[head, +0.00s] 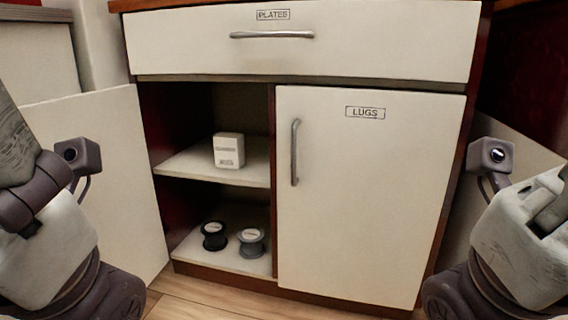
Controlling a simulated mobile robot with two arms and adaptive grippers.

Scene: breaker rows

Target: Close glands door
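A cream door (130,190) on the left of the cabinet stands wide open, swung out to the left. No label shows on its visible face, and my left arm covers part of it. The lower left compartment (205,163) behind it is open to view. The right door, marked LUGS (365,200), is shut. My two arms come in at the left and right edges of the head view. No gripper fingers can be made out, and neither arm is seen touching the open door.
A white box (229,150) stands on the middle shelf. A black spool (214,236) and a grey spool (251,242) stand on the compartment floor, inside the cabinet. The PLATES drawer (400,40) above is shut. The wooden floor (185,297) in front looks clear.

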